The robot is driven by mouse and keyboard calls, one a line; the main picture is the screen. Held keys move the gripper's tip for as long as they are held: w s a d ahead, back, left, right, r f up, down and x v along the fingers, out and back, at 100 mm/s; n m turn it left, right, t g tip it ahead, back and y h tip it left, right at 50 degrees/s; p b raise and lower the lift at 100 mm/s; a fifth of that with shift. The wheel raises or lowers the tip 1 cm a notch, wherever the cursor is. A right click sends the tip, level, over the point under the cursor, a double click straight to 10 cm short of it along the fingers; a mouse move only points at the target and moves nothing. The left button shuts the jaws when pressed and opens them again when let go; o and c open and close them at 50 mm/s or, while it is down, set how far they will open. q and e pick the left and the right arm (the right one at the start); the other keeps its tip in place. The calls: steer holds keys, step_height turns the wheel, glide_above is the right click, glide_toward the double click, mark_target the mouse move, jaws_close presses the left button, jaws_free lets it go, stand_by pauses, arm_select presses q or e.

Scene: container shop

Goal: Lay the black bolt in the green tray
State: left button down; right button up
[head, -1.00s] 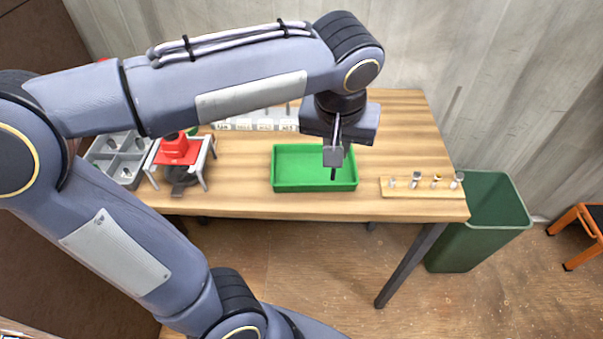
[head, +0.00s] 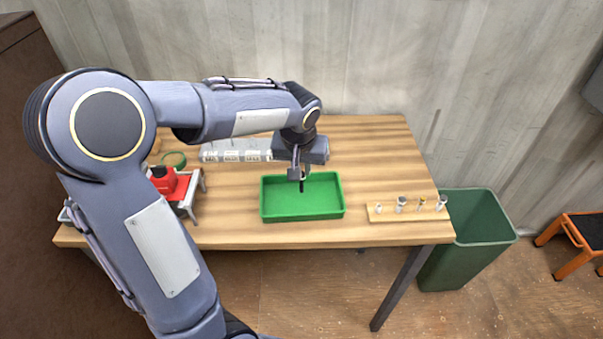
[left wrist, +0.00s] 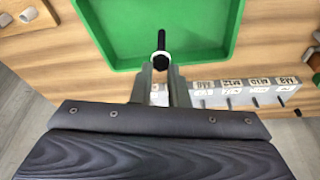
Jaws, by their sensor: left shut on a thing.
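The green tray (head: 322,212) stands on the wooden workbench, and its floor looks empty. My left gripper (head: 301,174) is over the back part of the tray, pointing down. It is shut on the black bolt (head: 302,186), which hangs from the fingertips. In the left wrist view the black bolt (left wrist: 161,50) shows between the fingers, with a pale band around it, against the green tray (left wrist: 205,50). I cannot tell the exact gap between bolt and tray floor. My right gripper is not in view.
A wooden strip with several small fittings (head: 410,213) lies right of the tray. A labelled bin row (head: 235,150) stands behind it. A dark green waste bin (head: 480,240) stands beside the bench (head: 370,150).

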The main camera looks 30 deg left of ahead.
mark_target(302, 183)
arm_select(q)
steer(key=shift+s+x, duration=0.15)
steer(key=shift+x, duration=0.65)
steer(key=shift+s+x, duration=0.2)
steer(key=shift+x, duration=0.6)
steer(key=shift+f, duration=0.15)
steer(key=shift+f, duration=0.15)
steer(key=c, duration=1.4)
jaws_free()
